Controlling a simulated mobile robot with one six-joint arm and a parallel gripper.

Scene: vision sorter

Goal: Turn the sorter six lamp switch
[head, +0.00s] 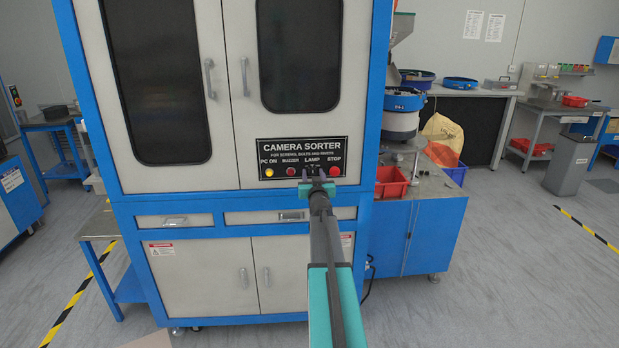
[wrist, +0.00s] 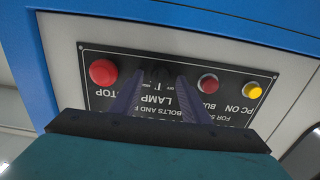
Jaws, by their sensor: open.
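The camera sorter's black control panel (head: 303,150) is on the blue and white cabinet, with a lamp switch between the buzzer and stop buttons. In the wrist view, where the panel appears upside down, the dark lamp switch (wrist: 160,72) shows above the LAMP lettering. My gripper (head: 313,172) is in front of the panel at the lamp position. In the wrist view my gripper (wrist: 161,82) is open, with one finger on each side of the switch in the picture. I cannot tell whether the fingers touch the switch or panel. The switch's exact turn angle is unclear.
The red stop button (head: 335,171) is close to the right of my gripper. The buzzer button (head: 291,171) and yellow PC ON button (head: 269,172) are to its left. A red bin (head: 391,182) sits on the bench to the right.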

